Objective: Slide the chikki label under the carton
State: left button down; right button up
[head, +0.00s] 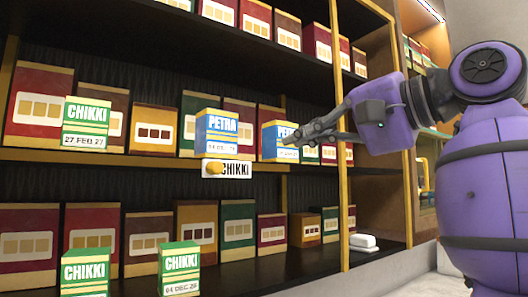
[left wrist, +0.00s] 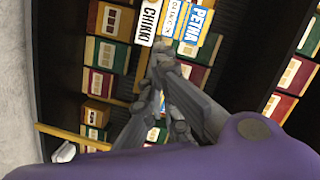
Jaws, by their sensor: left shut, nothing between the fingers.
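The chikki label (head: 237,169) is a white strip on the front edge of the middle shelf, with an orange round piece (head: 214,168) at its left end. It sits below a blue, yellow and white PETHA carton (head: 216,134). A green and white CHIKKI carton (head: 86,122) stands on the same shelf, well to the left of the label. My left gripper (head: 291,141) is shut and empty, right of the label, its tips overlapping a second PETHA carton (head: 272,147); I cannot tell whether they touch. The label also shows in the left wrist view (left wrist: 149,21), beyond the fingers (left wrist: 165,66). My right gripper is out of view.
Two more CHIKKI cartons stand on the lower shelf, at front left (head: 84,273) and further right (head: 179,268). Red, brown, green and orange boxes line the shelves behind. A yellow upright (head: 340,130) stands beside my gripper. A small white object (head: 362,242) lies at lower right.

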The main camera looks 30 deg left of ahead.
pick_arm(q)
jog(key=p, duration=0.1)
send_near(232, 169)
jog(key=w+a+r, duration=0.3)
jog(key=w+a, duration=0.1)
jog(key=w, duration=0.1)
jog(key=s, duration=0.1)
jog(key=s+a+f, duration=0.1)
jog(key=shift+s+a+f+p, duration=0.2)
jog(key=shift+s+a+p, duration=0.05)
jog(key=shift+s+p, duration=0.15)
jog(key=shift+s+a+f, duration=0.15)
jog(key=shift+s+f, duration=0.1)
jog(key=shift+s, duration=0.1)
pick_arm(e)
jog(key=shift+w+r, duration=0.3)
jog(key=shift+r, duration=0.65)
pick_arm(q)
jog(key=shift+s, duration=0.1)
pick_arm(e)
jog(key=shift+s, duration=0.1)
